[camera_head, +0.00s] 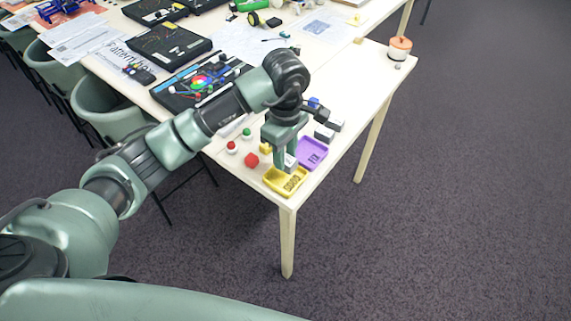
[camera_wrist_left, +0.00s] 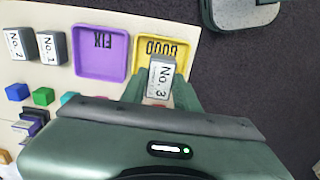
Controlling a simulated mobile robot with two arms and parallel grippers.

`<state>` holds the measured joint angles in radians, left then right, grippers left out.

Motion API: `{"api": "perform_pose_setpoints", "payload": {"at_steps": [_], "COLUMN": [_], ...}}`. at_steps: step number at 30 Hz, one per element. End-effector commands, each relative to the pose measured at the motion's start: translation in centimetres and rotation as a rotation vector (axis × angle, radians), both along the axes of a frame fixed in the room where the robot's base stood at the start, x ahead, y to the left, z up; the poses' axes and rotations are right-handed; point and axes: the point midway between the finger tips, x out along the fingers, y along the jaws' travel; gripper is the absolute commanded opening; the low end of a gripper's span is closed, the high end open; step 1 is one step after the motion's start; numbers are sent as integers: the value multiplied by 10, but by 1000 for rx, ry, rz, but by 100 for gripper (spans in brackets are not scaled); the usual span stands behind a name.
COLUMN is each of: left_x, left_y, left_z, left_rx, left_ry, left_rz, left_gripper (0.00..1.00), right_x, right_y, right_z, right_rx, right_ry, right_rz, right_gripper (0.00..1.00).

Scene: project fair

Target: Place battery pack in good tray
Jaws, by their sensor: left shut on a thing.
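My left gripper (camera_head: 284,158) is shut on a grey battery pack (camera_head: 290,162) with a white label. The label reads No. 3 in the left wrist view (camera_wrist_left: 161,78). The pack is at the yellow tray (camera_head: 272,187), which is marked GOOD and also shows in the left wrist view (camera_wrist_left: 182,40). I cannot tell whether the pack touches the tray floor. A purple tray (camera_head: 312,145) marked FIX is beside it. Two more labelled battery packs, one grey (camera_wrist_left: 52,48) and one beside it (camera_wrist_left: 18,45), stand past the purple tray. My right gripper is not in view.
A red block (camera_head: 251,160), a red-topped piece (camera_head: 231,147) and a green-topped piece (camera_head: 246,133) lie left of the gripper. Black project boards (camera_head: 168,46) and papers cover the table further back. The table corner is close to the yellow tray.

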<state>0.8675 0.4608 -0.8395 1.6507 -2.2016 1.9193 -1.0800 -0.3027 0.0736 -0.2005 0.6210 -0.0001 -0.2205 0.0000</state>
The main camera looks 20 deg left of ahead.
Motion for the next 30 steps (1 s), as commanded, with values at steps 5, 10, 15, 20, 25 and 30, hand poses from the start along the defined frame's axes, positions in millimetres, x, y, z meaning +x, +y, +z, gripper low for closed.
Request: {"api": "perform_pose_setpoints", "payload": {"at_steps": [5,10,15,20,25,30], "left_x": [0,-1,0,1,1,1], "left_y": [0,0,0,0,0,0], "left_z": [-15,-40,-54,-54,-58,-57], "left_rx": [-2,-1,-1,-2,-1,0], "left_ry": [2,4,0,-2,-2,-1], "left_rz": [1,2,0,0,0,1], "left_gripper": [0,0,0,0,0,52], "right_x": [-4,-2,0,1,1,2], "right_y": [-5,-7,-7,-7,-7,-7], "right_z": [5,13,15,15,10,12], "right_rx": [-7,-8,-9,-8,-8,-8], "right_ry": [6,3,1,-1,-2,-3], "right_rz": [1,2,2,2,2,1], "right_gripper": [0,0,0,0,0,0]}}
